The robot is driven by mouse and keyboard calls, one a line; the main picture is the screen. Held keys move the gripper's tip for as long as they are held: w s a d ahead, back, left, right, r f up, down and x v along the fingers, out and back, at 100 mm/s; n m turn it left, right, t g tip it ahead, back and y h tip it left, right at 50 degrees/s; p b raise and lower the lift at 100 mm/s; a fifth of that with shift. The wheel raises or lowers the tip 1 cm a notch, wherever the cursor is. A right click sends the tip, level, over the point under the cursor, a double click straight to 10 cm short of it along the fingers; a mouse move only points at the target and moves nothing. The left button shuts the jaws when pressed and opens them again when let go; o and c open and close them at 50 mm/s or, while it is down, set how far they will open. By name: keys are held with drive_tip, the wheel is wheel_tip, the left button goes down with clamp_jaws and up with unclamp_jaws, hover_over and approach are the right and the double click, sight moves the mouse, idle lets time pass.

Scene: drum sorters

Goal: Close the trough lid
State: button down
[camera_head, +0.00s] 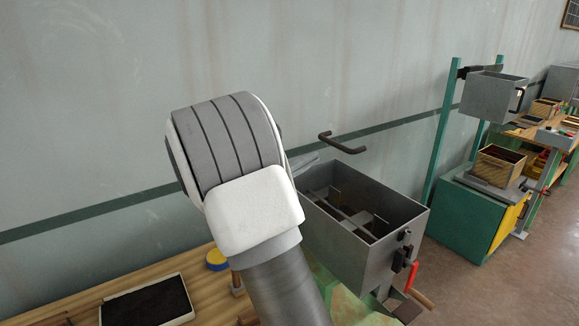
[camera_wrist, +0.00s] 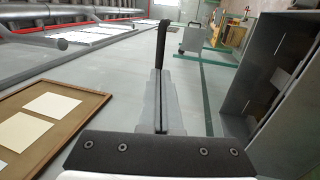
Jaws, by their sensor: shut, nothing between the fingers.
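The grey metal trough (camera_head: 385,238) stands right of my arm in the head view, its top open and bars visible inside. A dark bar handle (camera_head: 342,145) shows above its far side against the wall. The lid panel itself is hard to make out; a grey sliver (camera_head: 303,161) beside my wrist may be part of it. In the wrist view, a grey open box (camera_wrist: 262,75), seemingly the trough, fills the right side. My gripper (camera_wrist: 166,45) is shut and empty, pointing up the picture to the left of that box. My arm hides my gripper in the head view.
A red-handled latch (camera_head: 411,277) is on the trough's front. A wooden bench with a black-filled tray (camera_head: 147,302) and a blue-yellow roll (camera_head: 216,260) is at lower left. A green post (camera_head: 442,135) and green-yellow cabinet (camera_head: 475,218) stand right.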

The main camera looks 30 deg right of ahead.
sight(334, 146)
drive_tip(key=p+x, duration=0.1)
drive_tip(key=x, duration=0.4)
idle(0.4)
